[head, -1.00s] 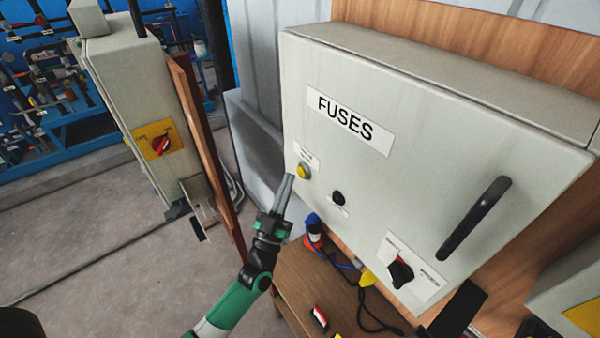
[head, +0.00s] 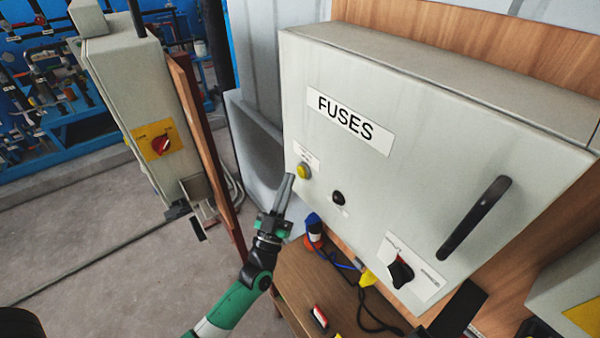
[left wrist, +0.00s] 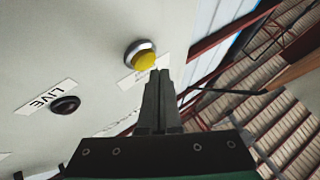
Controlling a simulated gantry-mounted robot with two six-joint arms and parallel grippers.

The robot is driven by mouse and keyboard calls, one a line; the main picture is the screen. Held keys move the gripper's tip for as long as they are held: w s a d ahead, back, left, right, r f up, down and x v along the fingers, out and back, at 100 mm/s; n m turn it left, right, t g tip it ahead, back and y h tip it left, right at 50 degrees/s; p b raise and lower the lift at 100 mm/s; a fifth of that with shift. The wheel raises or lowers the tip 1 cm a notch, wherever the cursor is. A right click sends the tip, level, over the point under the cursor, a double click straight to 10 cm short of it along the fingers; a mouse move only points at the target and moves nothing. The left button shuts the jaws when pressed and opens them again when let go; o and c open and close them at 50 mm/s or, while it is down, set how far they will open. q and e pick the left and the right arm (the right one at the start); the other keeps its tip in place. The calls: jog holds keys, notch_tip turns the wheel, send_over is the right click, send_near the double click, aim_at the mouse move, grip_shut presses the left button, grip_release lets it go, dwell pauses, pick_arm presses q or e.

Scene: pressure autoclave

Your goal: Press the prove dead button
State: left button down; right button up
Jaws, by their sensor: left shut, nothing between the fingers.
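The grey fuse box (head: 430,130) carries a "FUSES" label. A yellow button (head: 303,171) in a metal ring sits low on the left of its front, with a small white label beside it. I take this for the prove dead button; its label is too small to read. My left gripper (head: 287,180) is shut and empty, its fingertips just left of and slightly below the button. In the left wrist view the yellow button (left wrist: 145,59) is just beyond the fingertips; I cannot tell whether they touch. My right gripper is not in view.
A black round indicator (head: 338,198), labelled "LIVE" in the left wrist view, sits right of the button. A black rotary switch (head: 401,272) and black handle (head: 474,218) are further right. A wooden table (head: 300,280) with plugs and cables stands below.

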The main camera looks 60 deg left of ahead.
pick_arm(q)
jog(key=shift+w, duration=0.35)
jog(key=shift+w, duration=0.5)
dwell(0.6)
jog(key=shift+s+a, duration=0.1)
jog(key=shift+s, duration=0.8)
jog(key=s, duration=0.5)
jog(key=shift+d+p, duration=0.3)
jog(key=shift+d, duration=0.1)
dwell(0.6)
